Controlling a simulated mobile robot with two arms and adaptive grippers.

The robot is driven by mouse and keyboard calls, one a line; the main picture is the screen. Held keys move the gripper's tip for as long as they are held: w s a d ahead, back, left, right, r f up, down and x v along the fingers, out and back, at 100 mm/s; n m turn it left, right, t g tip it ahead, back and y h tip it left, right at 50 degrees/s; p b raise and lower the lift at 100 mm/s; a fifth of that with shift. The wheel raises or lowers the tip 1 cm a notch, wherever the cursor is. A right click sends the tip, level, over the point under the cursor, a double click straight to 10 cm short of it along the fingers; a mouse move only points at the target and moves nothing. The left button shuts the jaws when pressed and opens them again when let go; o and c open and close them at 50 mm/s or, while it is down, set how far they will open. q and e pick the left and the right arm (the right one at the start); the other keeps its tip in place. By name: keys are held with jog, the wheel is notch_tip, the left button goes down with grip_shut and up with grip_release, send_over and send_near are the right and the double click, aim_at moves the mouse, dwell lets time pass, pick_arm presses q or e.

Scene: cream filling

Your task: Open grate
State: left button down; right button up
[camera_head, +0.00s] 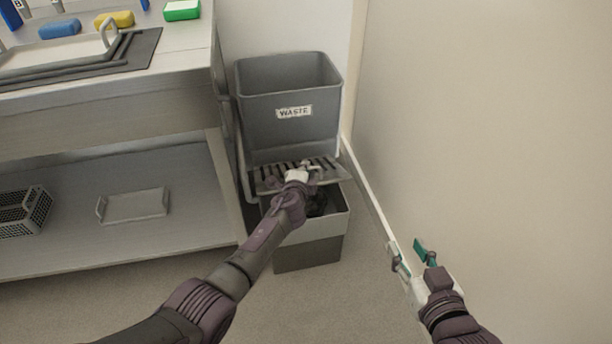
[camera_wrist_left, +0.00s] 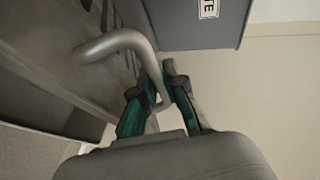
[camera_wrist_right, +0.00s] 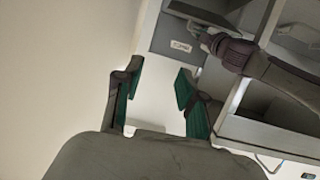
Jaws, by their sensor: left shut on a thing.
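The grate (camera_head: 333,175), a grey slatted panel, lies over the back of the lower bin (camera_head: 308,252) and looks tilted, with the bin's dark inside showing in front of it. Its bent metal handle (camera_wrist_left: 122,40) fills the upper left of the left wrist view. My left gripper (camera_head: 309,168) is at the grate and shut on the handle; its green fingers (camera_wrist_left: 160,92) close around one end of it. My right gripper (camera_head: 411,253) is open and empty, right of the bin near the wall; its spread fingers show in the right wrist view (camera_wrist_right: 155,90).
A grey waste bin (camera_head: 260,105) with a WASTE label stands above the grate. A steel counter (camera_head: 110,105) with a tray and sponges is at left, with a basket (camera_head: 22,212) and a tray (camera_head: 135,206) on its lower shelf. A wall (camera_head: 500,120) bounds the right side.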

pick_arm(q)
jog(key=shift+w+a+r+p, duration=0.2)
jog(key=shift+w+r, duration=0.4)
jog(key=shift+r, duration=0.2)
jog(key=shift+w+a+r+p, duration=0.15)
jog(key=shift+w+a+r, duration=0.05)
jog(key=shift+w+r, duration=0.5)
pick_arm(e)
jog(key=shift+s+d+f+g+h, duration=0.25)
jog(key=shift+s+f+g, duration=0.35)
jog(key=shift+f, duration=0.3)
jog(key=shift+s+d+f+g+h, duration=0.15)
jog(key=shift+s+d+f+g, duration=0.2)
jog(key=shift+s+f+g, duration=0.4)
pick_arm(q)
jog(key=shift+s, duration=0.1)
pick_arm(e)
jog(key=shift+w+f, duration=0.15)
jog(key=shift+w, duration=0.05)
pick_arm(q)
jog(key=c, duration=1.2)
grip_release()
jog(key=shift+s+f, duration=0.1)
